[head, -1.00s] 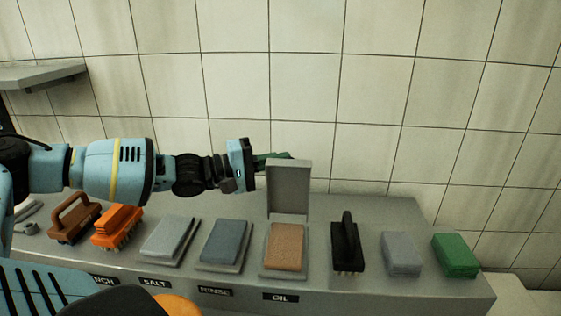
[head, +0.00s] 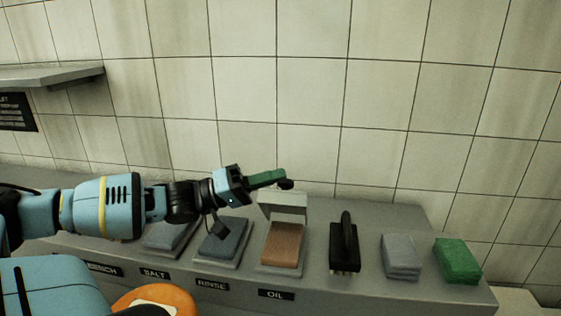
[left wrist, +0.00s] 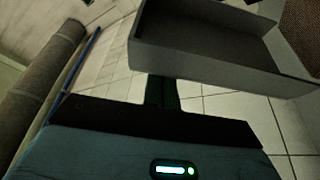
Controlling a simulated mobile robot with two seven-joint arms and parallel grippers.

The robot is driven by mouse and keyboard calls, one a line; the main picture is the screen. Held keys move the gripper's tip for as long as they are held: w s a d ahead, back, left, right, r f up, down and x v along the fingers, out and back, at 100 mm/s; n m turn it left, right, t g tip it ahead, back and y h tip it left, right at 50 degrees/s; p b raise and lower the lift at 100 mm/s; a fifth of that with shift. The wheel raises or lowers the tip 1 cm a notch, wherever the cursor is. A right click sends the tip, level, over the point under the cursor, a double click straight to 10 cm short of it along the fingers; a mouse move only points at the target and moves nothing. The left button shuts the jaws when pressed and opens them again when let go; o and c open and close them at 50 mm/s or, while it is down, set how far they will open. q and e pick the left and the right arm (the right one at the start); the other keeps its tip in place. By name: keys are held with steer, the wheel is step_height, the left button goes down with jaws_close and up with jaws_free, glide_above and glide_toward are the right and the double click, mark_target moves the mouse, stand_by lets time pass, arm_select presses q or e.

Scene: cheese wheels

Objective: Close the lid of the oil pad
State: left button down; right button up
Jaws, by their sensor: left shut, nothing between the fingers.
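The oil pad (head: 283,243) is a brown block on a grey base above the "OIL" label. Its grey lid (head: 283,199) is hinged at the back and tilts forward, partly lowered, not lying on the pad. My left gripper (head: 277,180) is shut and empty, with its green fingers just behind and above the lid's upper edge. Whether they touch the lid I cannot tell. In the left wrist view the lid (left wrist: 205,62) shows as a shallow grey tray close beyond the fingers. My right gripper is not in view.
A blue-grey pad (head: 224,238) above the "RINSE" label stands left of the oil pad. A black brush (head: 345,255), a grey block (head: 400,256) and a green block (head: 457,260) stand to the right. A tiled wall rises behind the counter.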

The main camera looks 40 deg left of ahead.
mark_target(272, 195)
arm_select(q)
steer(key=s+m, duration=0.1)
steer(key=d+f+m+h, duration=0.1)
steer(key=s+m, duration=0.1)
steer(key=m, duration=0.1)
steer(key=shift+s+d+f+h+p, duration=0.15)
steer(key=shift+s+d+h+p, duration=0.15)
steer(key=shift+s+d+f, duration=0.2)
steer(key=shift+s+f, duration=0.15)
steer(key=shift+s+d+f, duration=0.1)
steer(key=shift+s+f, duration=0.05)
steer(key=shift+f, duration=0.1)
steer(key=shift+s+f+p, duration=0.1)
steer(key=shift+p, duration=0.2)
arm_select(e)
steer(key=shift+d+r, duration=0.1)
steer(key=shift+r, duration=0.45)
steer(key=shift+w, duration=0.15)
